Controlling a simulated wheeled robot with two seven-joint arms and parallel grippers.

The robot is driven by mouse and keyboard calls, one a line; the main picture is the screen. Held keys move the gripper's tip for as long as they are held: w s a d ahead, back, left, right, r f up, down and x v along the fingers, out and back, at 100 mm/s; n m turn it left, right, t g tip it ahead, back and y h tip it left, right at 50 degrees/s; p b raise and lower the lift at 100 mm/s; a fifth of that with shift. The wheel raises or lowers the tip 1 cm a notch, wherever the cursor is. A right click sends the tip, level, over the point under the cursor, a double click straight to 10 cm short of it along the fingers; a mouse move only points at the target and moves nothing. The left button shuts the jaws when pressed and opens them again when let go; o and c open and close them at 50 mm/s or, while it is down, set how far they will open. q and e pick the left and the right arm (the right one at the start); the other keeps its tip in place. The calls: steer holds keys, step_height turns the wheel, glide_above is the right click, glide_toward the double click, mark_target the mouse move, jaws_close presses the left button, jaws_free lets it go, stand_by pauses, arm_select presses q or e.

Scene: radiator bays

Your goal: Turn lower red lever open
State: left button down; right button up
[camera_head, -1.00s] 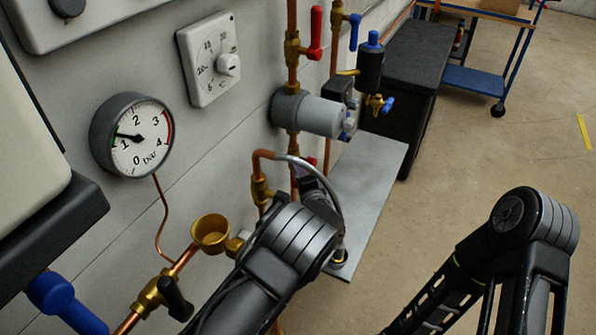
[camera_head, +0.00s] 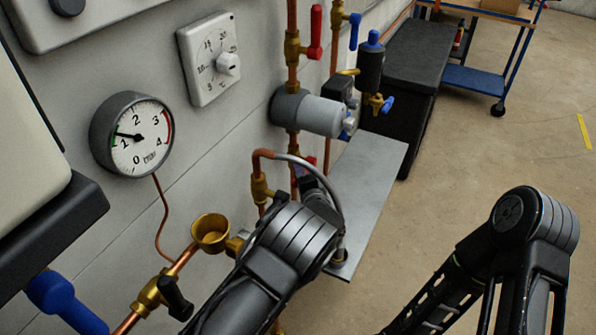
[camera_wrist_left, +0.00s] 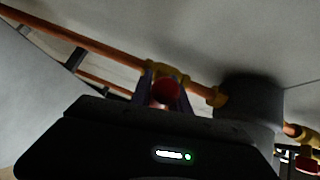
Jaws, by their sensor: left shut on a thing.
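The lower red lever (camera_wrist_left: 166,91) sits between the fingers of my left gripper (camera_wrist_left: 163,86) in the left wrist view, at a brass valve (camera_wrist_left: 168,73) on a copper pipe. The gripper is shut on the lever. In the head view my left forearm and wrist cover most of this spot, and only a small red bit (camera_head: 311,161) shows beside the pipe. The lever's exact angle cannot be told. The upper red lever (camera_head: 316,33) stands upright along its pipe, apart from the gripper. My right arm shows at the right, but its gripper is out of view.
A grey cylinder (camera_head: 310,114) sticks out above my left wrist. A grey shelf plate (camera_head: 368,190) lies just right of it. A brass cup (camera_head: 210,233), a pressure gauge (camera_head: 132,134) and a thermostat (camera_head: 209,60) are on the left. The floor at the right is clear.

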stand_by(0.8)
arm_select(q)
steer(key=f+n+t+y+b, duration=0.1)
steer(key=b, duration=0.5)
steer(key=f+n+t+b, duration=0.1)
steer(key=n+t+b, duration=0.1)
steer(key=b, duration=0.4)
steer(key=w+f+n+t+y+b, duration=0.1)
steer(key=n+b, duration=0.1)
steer(key=b, duration=0.4)
steer(key=shift+d+y+b, duration=0.2)
steer(key=shift+y+b, duration=0.1)
steer(key=shift+r, duration=0.1)
steer(key=c, duration=1.3)
jaws_free()
steer(key=shift+o, duration=0.2)
steer(key=shift+s, duration=0.1)
